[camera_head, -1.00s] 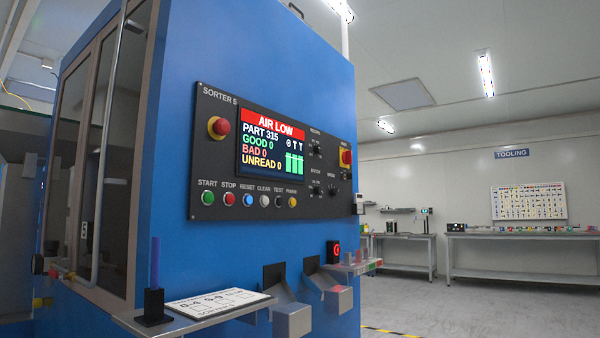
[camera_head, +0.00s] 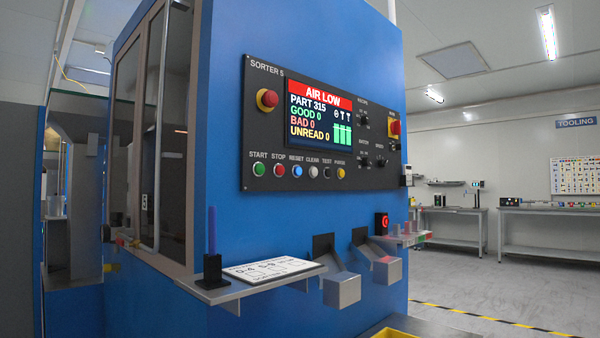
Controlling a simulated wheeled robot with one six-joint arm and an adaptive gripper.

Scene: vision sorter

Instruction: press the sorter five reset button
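The sorter 5 control panel (camera_head: 318,181) is a dark plate on the blue machine. Its reset button (camera_head: 297,172) is blue, in the lower row between the red stop button (camera_head: 279,171) and the white clear button (camera_head: 312,172). The row also has a green start button (camera_head: 259,170). The screen (camera_head: 319,117) reads AIR LOW, PART 315, GOOD 0, BAD 0, UNREAD 0. My gripper is not in view.
A shelf (camera_head: 215,291) with a printed card (camera_head: 275,269) and a blue pen-like stick (camera_head: 212,231) juts out below the panel. Two grey chutes (camera_head: 342,290) (camera_head: 387,270) stick out beside it. Open floor (camera_head: 480,285) lies at right, before the work tables (camera_head: 548,211).

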